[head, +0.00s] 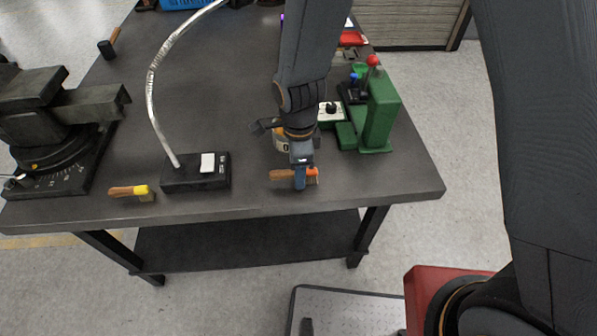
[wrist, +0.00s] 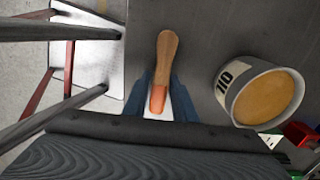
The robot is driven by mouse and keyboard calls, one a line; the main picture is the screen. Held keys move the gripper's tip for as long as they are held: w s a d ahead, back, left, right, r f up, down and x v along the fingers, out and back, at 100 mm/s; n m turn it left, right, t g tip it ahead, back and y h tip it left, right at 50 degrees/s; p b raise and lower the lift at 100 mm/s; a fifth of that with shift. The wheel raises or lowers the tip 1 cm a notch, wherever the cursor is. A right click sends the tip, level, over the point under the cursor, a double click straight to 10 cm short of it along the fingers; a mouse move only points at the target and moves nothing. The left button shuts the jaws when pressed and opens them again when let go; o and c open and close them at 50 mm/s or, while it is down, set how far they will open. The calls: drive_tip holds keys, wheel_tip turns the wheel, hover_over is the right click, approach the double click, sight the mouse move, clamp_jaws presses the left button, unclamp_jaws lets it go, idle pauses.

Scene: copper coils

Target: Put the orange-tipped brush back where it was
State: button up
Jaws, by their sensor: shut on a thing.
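The orange-tipped brush has a wooden handle (head: 283,175) and an orange end beside my gripper (head: 300,181), over the front part of the dark table (head: 245,200). My gripper points down and is shut on the brush across its middle. I cannot tell if the brush touches the tabletop. In the wrist view the brush (wrist: 167,55) runs between the two blue fingers (wrist: 163,92), handle away from me and orange end near the palm. Its bristles are mostly hidden. A second brush, yellow-tipped (head: 132,192), lies on the table to the left.
A round container with a tan top (wrist: 265,95) stands close right of the brush. A green press (head: 377,115) stands right. A black lamp base (head: 195,171) with a curved silver neck stands left, and a vise (head: 60,120) far left. Clear tabletop lies between lamp and gripper.

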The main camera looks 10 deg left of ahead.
drive_tip(key=shift+f, duration=0.3)
drive_tip(key=shift+f, duration=0.1)
drive_tip(key=o, duration=1)
wheel_tip(320, 180, up, 12)
drive_tip(key=b, duration=0.2)
drive_tip(key=s+d+r+n+t, duration=0.1)
drive_tip(key=s+d+n, duration=0.1)
drive_tip(key=d+n, duration=1.3)
drive_tip(key=d, duration=1)
drive_tip(key=shift+d+r, duration=0.3)
drive_tip(key=shift+r, duration=0.05)
drive_tip(key=shift+s, duration=0.1)
